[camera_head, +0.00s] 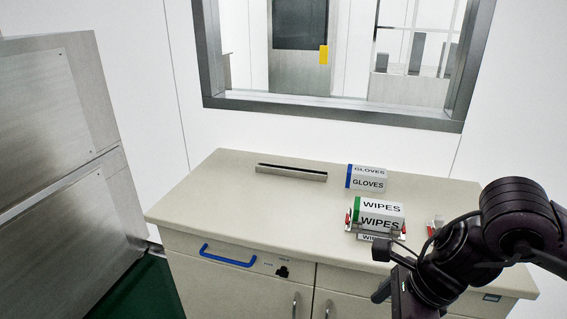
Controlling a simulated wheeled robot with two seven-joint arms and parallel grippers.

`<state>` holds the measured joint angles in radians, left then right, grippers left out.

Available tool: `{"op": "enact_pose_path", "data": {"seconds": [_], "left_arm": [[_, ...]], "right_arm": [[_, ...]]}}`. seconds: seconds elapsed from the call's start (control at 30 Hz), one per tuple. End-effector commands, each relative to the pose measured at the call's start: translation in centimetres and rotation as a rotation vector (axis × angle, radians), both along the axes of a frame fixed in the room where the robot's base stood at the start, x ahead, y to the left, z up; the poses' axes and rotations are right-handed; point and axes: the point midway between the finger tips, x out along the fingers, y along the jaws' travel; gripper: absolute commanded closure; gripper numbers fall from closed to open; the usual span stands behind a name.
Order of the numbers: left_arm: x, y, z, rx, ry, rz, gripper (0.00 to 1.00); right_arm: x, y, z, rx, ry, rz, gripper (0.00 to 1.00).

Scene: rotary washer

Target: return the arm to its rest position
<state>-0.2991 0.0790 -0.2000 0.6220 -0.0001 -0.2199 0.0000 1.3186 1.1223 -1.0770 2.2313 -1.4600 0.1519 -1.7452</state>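My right arm (515,215) comes in from the right, over the front right part of the cabinet top. Its gripper (381,271) points left, with two dark fingertips apart and nothing seen between them. The upper fingertip shows just in front of the wipes box (381,207), a white box with a green end; I cannot tell whether they touch. My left arm and gripper are not in view.
The wipes box sits at a metal holder with red ends (349,217). Behind it stand a gloves box (368,184) and a long metal channel (291,172). A small red-and-white item (436,224) is near my arm. The cabinet top's left side (215,205) is clear.

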Motion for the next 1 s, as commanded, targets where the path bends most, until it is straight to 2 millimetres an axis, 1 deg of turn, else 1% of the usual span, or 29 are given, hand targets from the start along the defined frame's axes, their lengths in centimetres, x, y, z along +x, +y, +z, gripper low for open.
{"op": "enact_pose_path", "data": {"seconds": [0.03, 0.13, 0.27, 0.47, 0.63, 0.73, 0.77, 0.87, 0.9, 0.97, 1.0], "left_arm": [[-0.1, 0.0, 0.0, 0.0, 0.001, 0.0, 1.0], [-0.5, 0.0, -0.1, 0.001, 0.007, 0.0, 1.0], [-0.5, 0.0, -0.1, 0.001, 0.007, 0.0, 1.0], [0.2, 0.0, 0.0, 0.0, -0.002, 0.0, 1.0], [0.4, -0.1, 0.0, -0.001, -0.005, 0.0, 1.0], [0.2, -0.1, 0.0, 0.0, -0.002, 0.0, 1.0], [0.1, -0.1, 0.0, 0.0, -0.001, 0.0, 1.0], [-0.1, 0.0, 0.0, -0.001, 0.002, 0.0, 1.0], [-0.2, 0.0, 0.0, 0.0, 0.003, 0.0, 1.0], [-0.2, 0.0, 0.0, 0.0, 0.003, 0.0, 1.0], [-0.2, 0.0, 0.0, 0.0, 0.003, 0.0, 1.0]], "right_arm": [[0.0, 0.0, 0.0, 0.0, 0.0, 0.0, 0.1], [1.0, 1.1, -0.2, 0.051, 0.023, -0.051, 0.1], [2.4, 2.4, -0.4, 0.118, 0.052, -0.121, 0.1], [5.2, 4.9, -1.0, 0.256, 0.124, -0.275, 0.1], [8.9, 7.4, -2.2, 0.425, 0.236, -0.486, 0.1], [11.8, 8.7, -3.6, 0.548, 0.338, -0.662, 0.1], [12.8, 9.0, -4.3, 0.591, 0.377, -0.729, 0.1], [16.5, 9.5, -8.0, 0.75, 0.547, -1.012, 0.1], [17.9, 9.3, -10.2, 0.817, 0.63, -1.152, 0.1], [19.7, 8.4, -14.3, 0.91, 0.757, -1.378, 0.1], [20.3, 7.5, -17.2, 0.961, 0.832, -1.522, 0.1]]}}
